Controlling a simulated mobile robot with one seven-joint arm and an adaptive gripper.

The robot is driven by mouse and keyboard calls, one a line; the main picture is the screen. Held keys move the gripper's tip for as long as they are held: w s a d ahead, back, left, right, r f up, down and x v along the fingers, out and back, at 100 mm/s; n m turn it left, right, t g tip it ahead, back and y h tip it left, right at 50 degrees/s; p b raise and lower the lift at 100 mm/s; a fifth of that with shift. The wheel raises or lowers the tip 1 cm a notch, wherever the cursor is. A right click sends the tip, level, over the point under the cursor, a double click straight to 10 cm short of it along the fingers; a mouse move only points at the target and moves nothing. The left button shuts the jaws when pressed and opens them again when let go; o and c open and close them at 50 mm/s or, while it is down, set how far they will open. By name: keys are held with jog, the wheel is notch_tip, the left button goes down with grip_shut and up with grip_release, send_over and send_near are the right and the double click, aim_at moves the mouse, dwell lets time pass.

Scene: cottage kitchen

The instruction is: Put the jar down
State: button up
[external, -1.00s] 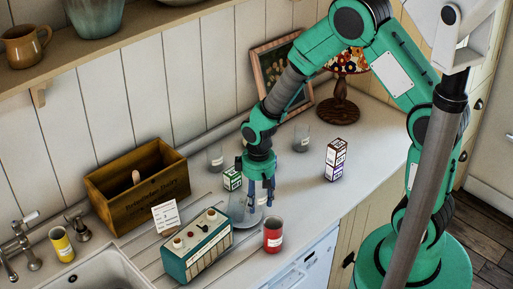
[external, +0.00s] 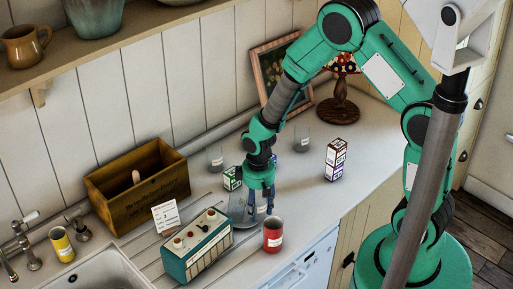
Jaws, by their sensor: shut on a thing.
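A clear glass jar (external: 238,211) is at my gripper (external: 261,208), on the counter's front half just right of the teal radio. My gripper points down and is shut on the jar. The fingers hide part of the jar, and I cannot tell whether its base touches the counter (external: 300,182).
The teal radio (external: 197,248) stands close on the left and a red can (external: 273,235) close in front. A green-and-white box (external: 232,178) and another glass jar (external: 215,158) stand behind. A third glass jar (external: 302,140) and a purple-and-white carton (external: 336,160) stand to the right.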

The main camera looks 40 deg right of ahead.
jog(key=shift+f, duration=0.4)
jog(key=o, duration=1.2)
jog(key=shift+o, duration=0.2)
jog(key=shift+r, duration=0.1)
jog(key=shift+w+r, duration=0.1)
jog(key=shift+r, duration=0.6)
notch_tip(320, 180, up, 11)
jog(key=shift+r, duration=0.1)
